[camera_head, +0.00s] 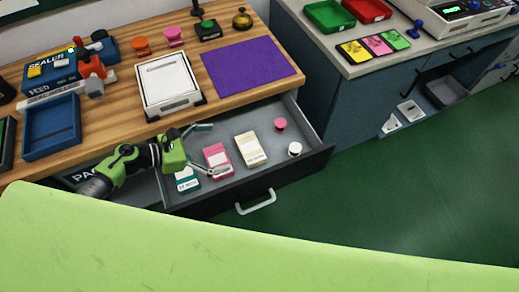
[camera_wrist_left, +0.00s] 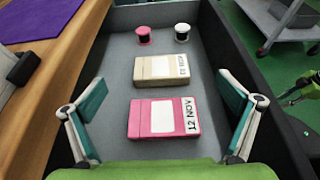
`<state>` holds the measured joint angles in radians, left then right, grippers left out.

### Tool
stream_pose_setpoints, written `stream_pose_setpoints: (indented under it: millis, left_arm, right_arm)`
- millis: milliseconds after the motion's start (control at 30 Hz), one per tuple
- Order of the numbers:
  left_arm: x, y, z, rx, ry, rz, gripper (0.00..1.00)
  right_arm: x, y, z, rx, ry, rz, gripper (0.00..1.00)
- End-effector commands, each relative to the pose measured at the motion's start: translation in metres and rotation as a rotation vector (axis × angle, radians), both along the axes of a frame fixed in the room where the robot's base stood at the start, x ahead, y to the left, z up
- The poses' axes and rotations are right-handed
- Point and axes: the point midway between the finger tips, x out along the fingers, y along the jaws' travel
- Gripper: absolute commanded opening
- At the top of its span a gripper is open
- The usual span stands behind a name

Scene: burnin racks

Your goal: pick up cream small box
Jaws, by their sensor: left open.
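The cream small box (camera_head: 250,149) lies flat in the open drawer, between a pink box (camera_head: 217,160) and two small spools. In the left wrist view the cream box (camera_wrist_left: 161,70) lies beyond the pink box (camera_wrist_left: 163,117), with a gap between them. My left gripper (camera_head: 208,149) is over the drawer at the pink box. Its open fingers also show in the left wrist view (camera_wrist_left: 160,112), one on either side of the pink box, holding nothing. My right gripper is not clearly seen in the head view.
The drawer (camera_head: 318,160) also holds a teal-and-white box (camera_head: 187,180), a pink spool (camera_head: 280,125) and a white spool (camera_head: 295,149). Drawer walls stand close on both sides. The wooden bench above carries a white scale (camera_head: 169,84) and a purple mat (camera_head: 249,67).

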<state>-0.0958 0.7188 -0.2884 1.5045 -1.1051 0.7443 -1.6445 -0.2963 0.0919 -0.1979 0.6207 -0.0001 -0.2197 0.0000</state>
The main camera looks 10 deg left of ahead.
Motion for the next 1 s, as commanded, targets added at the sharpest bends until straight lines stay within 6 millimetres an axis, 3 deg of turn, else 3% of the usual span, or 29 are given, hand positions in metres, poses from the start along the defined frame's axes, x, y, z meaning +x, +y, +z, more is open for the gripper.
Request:
stream_pose_setpoints:
  millis: [33,400,667,1000]
  left_arm:
    - [0.000,0.000,-0.013,-0.001,0.001,0.000,1.00]
    - [0.000,0.000,-0.055,0.000,0.000,0.001,1.00]
    - [0.009,-0.012,-0.063,-0.001,0.000,0.001,1.00]
    - [0.036,-0.052,-0.082,-0.002,-0.001,0.001,1.00]
  right_arm:
    - [-0.001,0.002,-0.013,0.003,0.001,-0.001,0.26]
    - [-0.006,0.020,-0.055,0.022,0.008,-0.003,0.26]
    - [-0.006,0.013,-0.057,0.015,0.007,-0.001,0.26]
    - [-0.005,0.009,-0.061,0.010,0.006,-0.001,0.26]
